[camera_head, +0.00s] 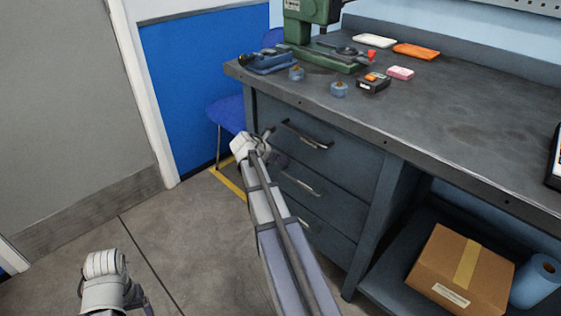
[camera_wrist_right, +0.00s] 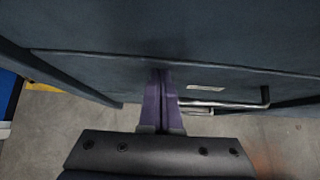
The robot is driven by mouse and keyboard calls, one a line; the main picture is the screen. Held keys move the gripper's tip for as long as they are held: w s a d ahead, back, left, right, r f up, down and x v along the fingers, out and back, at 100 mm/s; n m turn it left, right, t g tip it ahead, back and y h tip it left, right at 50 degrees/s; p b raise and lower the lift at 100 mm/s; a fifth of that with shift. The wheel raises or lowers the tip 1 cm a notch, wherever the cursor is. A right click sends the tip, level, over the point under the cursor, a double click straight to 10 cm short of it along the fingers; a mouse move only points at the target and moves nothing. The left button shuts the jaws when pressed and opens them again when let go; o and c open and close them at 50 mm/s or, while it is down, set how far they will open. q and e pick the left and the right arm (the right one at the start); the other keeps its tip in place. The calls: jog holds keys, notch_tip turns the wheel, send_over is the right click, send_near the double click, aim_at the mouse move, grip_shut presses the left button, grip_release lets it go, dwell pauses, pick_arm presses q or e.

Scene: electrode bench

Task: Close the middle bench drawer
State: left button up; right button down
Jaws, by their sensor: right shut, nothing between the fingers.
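The grey bench has three drawers stacked at its left end, each with a bar handle. The middle bench drawer (camera_head: 330,194) is partly hidden behind my right arm; its front looks nearly flush with the others, and I cannot tell whether a small gap is left. My right gripper (camera_head: 279,160) is at the left part of the drawer fronts. In the right wrist view its fingers (camera_wrist_right: 161,73) are together and empty, at or very near a drawer front, left of a bar handle (camera_wrist_right: 225,103). My left gripper (camera_head: 142,302) is low at the left, partly cut off, away from the bench.
The bench top (camera_head: 450,120) holds a green machine (camera_head: 315,30), a blue vise (camera_head: 268,61) and small parts. A cardboard box (camera_head: 462,270) and a blue roll (camera_head: 536,280) sit on the lower shelf. A blue chair (camera_head: 228,114) stands behind the bench's left end. The floor at left is clear.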

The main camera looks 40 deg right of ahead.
jog(key=shift+w+d+r, duration=0.1)
jog(key=shift+d+r, duration=0.05)
jog(key=shift+d, duration=0.2)
jog(key=shift+a, duration=0.5)
jog(key=a+f+p+v, duration=0.1)
jog(key=f+p+v, duration=0.1)
jog(key=p+v, duration=0.5)
jog(key=v, duration=0.6)
jog(key=shift+a+f, duration=0.15)
jog(key=shift+a, duration=0.1)
